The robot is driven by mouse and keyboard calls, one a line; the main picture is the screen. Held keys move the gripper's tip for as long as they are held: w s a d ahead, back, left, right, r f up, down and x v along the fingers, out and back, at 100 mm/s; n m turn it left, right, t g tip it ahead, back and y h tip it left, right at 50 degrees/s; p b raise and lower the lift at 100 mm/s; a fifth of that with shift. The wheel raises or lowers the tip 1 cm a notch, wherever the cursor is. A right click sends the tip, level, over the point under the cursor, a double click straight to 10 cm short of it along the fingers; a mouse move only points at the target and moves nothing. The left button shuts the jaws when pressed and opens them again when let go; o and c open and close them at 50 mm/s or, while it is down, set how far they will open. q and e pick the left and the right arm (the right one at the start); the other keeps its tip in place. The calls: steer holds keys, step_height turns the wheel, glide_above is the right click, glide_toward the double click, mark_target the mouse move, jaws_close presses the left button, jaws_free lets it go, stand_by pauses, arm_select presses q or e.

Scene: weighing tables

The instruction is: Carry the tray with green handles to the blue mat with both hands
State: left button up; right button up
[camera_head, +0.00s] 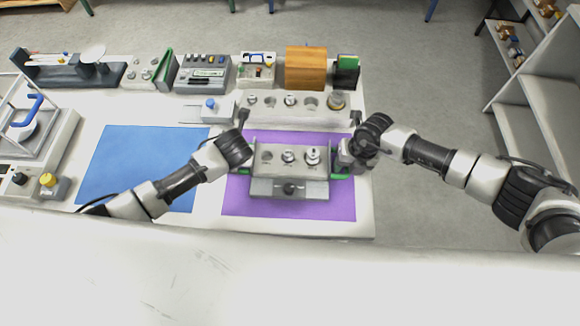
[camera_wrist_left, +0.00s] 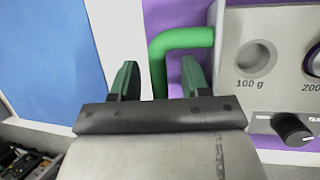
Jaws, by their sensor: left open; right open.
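The grey tray (camera_head: 312,188) sits on the purple mat (camera_head: 330,210). Metal weights stand in its holes, beside an empty one, and a black knob is on its front. Its left green handle (camera_wrist_left: 180,40) lies between the two fingers of my left gripper (camera_wrist_left: 158,82), which is open. In the head view my left wrist mostly hides that gripper. My right gripper (camera_head: 345,163) is open at the tray's right end, around or beside the right green handle (camera_head: 338,177); I cannot tell which. The blue mat (camera_head: 140,165) lies bare left of the purple mat.
A second grey weight holder (camera_head: 295,113) stands right behind the purple mat. Balances and boxes line the table's back edge, with a wooden block (camera_head: 306,68). A scale with a blue handle (camera_head: 30,110) stands left of the blue mat. The blue mat is clear except under my left arm.

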arm_select(q)
jaws_close()
arm_select(e)
jaws_close()
arm_select(q)
steer(key=shift+w+r, duration=0.1)
steer(key=shift+r, duration=0.05)
arm_select(e)
steer(key=shift+w+r, duration=0.1)
steer(key=shift+r, duration=0.05)
